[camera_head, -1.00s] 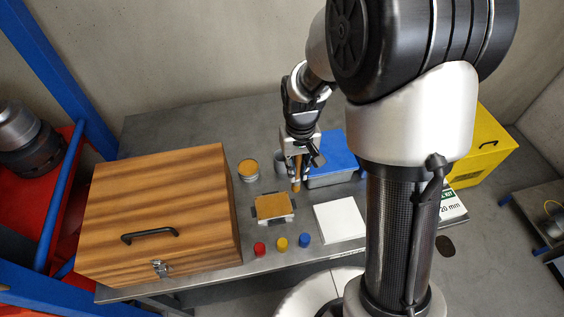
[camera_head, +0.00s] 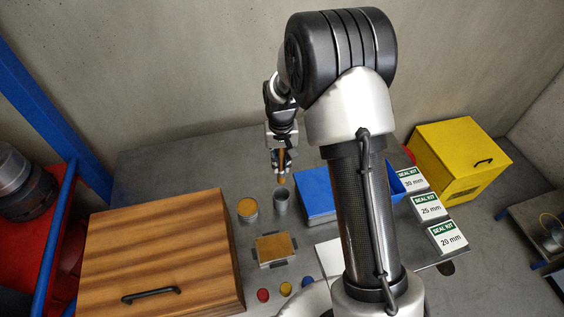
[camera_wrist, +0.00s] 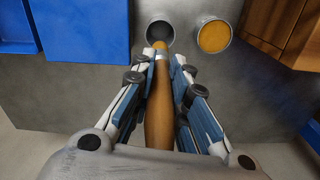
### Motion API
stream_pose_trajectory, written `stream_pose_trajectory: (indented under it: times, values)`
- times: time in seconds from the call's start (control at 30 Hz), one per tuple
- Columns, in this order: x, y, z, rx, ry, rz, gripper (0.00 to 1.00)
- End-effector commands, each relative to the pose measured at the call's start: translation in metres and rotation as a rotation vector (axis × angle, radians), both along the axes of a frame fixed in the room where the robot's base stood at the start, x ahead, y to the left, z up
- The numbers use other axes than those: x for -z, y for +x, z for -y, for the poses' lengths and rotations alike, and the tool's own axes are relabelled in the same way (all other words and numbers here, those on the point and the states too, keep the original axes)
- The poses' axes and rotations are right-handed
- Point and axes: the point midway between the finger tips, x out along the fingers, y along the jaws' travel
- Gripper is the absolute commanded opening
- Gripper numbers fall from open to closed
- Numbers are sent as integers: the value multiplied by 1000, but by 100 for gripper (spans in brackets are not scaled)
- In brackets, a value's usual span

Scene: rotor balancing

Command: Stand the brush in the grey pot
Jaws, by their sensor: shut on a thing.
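My gripper (camera_head: 281,160) is shut on the brush (camera_head: 282,171), which has an orange-brown wooden handle and hangs downward from the fingers. In the wrist view the brush (camera_wrist: 159,105) lies between the two fingers, with a light metal band near its far end. The grey pot (camera_head: 281,200) stands open on the table, just below and in front of the gripper in the head view. In the wrist view the grey pot (camera_wrist: 160,33) is just beyond the brush's far end. The brush appears outside the pot; the exact gap is hard to tell.
A tin with orange contents (camera_head: 248,209) stands left of the pot. A blue-lidded box (camera_head: 315,190) is to its right. A wooden chest (camera_head: 160,250) fills the front left. An orange-topped block (camera_head: 274,248) and small coloured caps (camera_head: 263,295) lie in front. The table behind is clear.

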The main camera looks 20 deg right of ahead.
Motion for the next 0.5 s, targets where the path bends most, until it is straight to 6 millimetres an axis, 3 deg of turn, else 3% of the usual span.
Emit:
stream_pose_trajectory:
  times: [0.5]
  values:
    - [39, -1, -1, 0, 0, -1, 0]
